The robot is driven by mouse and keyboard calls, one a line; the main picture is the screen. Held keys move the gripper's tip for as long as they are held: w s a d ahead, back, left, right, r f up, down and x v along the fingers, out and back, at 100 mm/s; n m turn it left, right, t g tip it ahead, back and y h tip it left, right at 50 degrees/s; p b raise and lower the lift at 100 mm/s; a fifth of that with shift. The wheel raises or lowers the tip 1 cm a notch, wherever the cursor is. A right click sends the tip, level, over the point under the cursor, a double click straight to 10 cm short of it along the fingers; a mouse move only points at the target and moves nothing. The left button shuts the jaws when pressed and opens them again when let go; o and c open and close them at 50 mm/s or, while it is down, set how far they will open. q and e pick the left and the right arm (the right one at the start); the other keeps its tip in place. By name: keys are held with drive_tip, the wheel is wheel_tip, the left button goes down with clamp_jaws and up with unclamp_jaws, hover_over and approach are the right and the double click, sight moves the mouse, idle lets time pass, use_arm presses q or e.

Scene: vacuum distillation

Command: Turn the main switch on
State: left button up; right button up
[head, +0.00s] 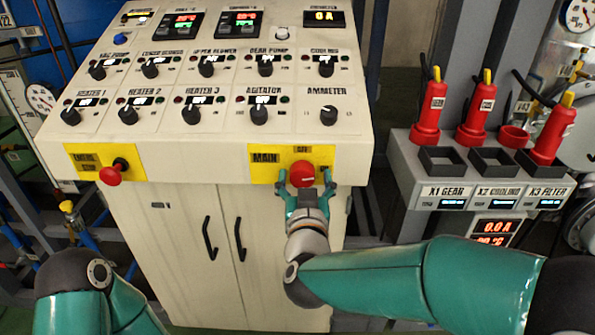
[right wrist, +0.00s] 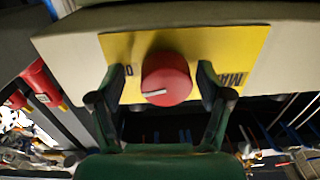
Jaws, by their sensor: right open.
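The main switch (head: 302,174) is a red round knob on a yellow plate marked MAIN, on the front edge of the control panel. An OFF label shows above it in the head view. In the right wrist view the knob (right wrist: 167,79) bears a white line lying nearly level in the picture. My right gripper (head: 306,190) is open, with its fingers just below and around the knob. In the right wrist view its fingers (right wrist: 161,88) stand on both sides of the knob, with gaps visible. My left gripper is out of view.
A red emergency stop button (head: 111,175) sits on another yellow plate at the left. Rows of black knobs (head: 191,114) cover the sloping panel above. Cabinet doors with black handles (head: 210,238) lie below. Red plugs (head: 429,113) stand on a grey box (head: 404,165) at the right.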

drive_tip(key=shift+a, duration=0.15)
drive_tip(key=shift+a, duration=0.15)
drive_tip(key=c, duration=1.2)
drive_tip(key=shift+o, duration=0.2)
drive_tip(key=m+b, duration=0.1)
drive_tip(key=b, duration=0.2)
drive_tip(key=shift+f+m, duration=0.2)
drive_tip(key=shift+m, duration=0.1)
drive_tip(key=shift+r+b, duration=0.1)
drive_tip(key=shift+b, duration=0.2)
drive_tip(key=shift+r+m, duration=0.15)
drive_tip(key=shift+m, duration=0.15)
drive_tip(key=o, duration=1.2)
drive_tip(key=shift+c, duration=0.2)
